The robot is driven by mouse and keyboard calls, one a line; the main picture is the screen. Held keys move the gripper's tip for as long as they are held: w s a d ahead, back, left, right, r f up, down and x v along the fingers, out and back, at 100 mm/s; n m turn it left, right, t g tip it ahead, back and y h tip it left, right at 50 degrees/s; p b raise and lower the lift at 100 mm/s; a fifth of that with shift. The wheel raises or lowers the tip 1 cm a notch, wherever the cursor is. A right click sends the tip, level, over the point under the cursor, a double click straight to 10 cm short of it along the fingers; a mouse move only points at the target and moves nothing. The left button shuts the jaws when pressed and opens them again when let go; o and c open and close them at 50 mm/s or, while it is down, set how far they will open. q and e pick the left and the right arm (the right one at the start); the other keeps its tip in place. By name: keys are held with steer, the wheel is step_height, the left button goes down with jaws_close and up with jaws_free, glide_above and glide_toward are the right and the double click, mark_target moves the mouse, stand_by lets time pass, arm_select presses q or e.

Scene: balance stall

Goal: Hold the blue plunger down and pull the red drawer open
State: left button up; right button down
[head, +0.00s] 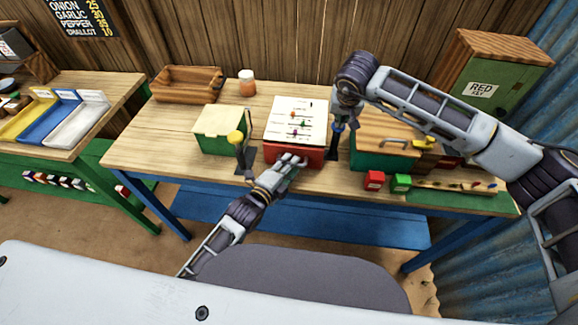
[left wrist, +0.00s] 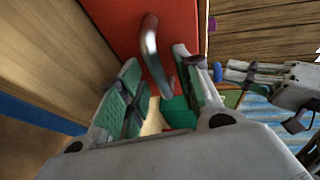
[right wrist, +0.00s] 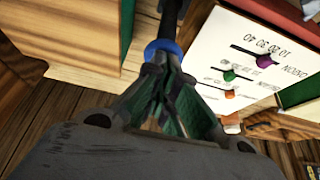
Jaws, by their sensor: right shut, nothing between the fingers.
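The red drawer (head: 314,155) is at the front of a white-topped box and looks shut. Its front fills the upper part of the left wrist view (left wrist: 112,22), with a curved metal handle (left wrist: 150,45). My left gripper (head: 290,161) is open at the drawer front, with the handle's lower end between its fingers (left wrist: 157,85). The blue plunger (head: 338,128) stands just right of the box. My right gripper (head: 341,116) is shut and empty, its fingertips right over the plunger's blue top (right wrist: 163,47). They look in contact with it, though the gripper partly hides it.
A yellow knob (head: 235,137) on a post stands left of the drawer, by a cream-lidded green box (head: 212,132). A green box with a wooden lid (head: 385,135) is close on the right. Small red (head: 374,180) and green (head: 401,183) blocks sit near the front edge.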

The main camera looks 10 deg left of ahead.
arm_select(q)
steer(key=shift+c, duration=0.3)
jaws_close()
steer(key=shift+s, duration=0.1)
steer(key=s, duration=1.1)
stand_by(0.5)
steer(key=shift+w+f, duration=0.1)
steer(key=shift+o, duration=0.3)
jaws_free()
steer(key=shift+a, duration=0.1)
